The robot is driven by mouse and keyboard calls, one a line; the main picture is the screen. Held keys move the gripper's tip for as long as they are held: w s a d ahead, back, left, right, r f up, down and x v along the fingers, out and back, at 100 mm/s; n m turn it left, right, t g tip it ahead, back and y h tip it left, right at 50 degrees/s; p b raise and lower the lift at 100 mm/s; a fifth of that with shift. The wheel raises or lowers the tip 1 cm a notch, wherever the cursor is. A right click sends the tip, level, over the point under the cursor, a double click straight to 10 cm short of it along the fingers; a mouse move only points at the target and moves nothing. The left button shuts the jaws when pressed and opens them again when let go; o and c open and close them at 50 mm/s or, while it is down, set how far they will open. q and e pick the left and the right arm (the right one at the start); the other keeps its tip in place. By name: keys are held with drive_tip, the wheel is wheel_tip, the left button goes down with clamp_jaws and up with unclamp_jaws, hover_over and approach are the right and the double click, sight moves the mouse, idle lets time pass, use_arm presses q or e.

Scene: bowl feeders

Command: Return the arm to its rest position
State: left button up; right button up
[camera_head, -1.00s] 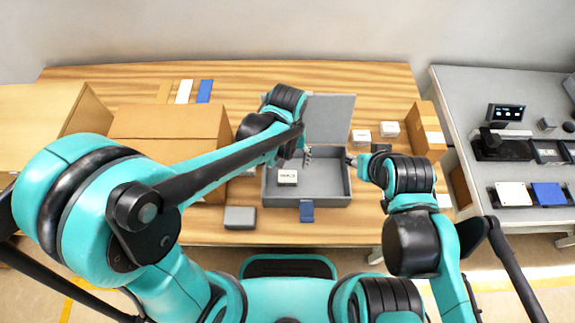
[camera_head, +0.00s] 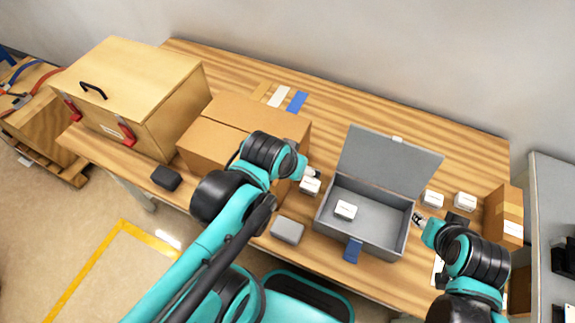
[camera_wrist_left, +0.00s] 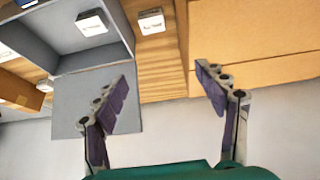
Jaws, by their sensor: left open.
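My left arm reaches in from the lower left of the head view. Its gripper (camera_head: 311,173) is beside the cardboard box (camera_head: 240,118), left of the open grey case (camera_head: 345,235). In the left wrist view the left gripper (camera_wrist_left: 160,90) has its two fingers wide apart with nothing between them. My right gripper (camera_head: 419,219) is at the right edge of the grey case; its fingers are too small to read.
A white block (camera_head: 346,210) lies in the case and another (camera_head: 310,186) stands left of it. A grey block (camera_head: 287,230) lies in front. White blocks (camera_head: 432,199) and a cardboard box (camera_head: 503,217) stand at right. A wooden chest (camera_head: 135,95) stands at left.

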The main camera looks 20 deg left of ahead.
use_arm(q)
drive_tip(key=shift+s+a+r+t, duration=0.1)
drive_tip(key=shift+s+a+t, duration=0.2)
drive_tip(key=shift+a, duration=0.25)
drive_tip(key=shift+s+a+r+t, duration=0.1)
drive_tip(key=shift+s+a+t, duration=0.15)
drive_tip(key=shift+a, duration=0.25)
drive_tip(key=shift+f, duration=0.15)
drive_tip(key=shift+f+b, duration=0.3)
drive_tip(key=shift+b, duration=0.05)
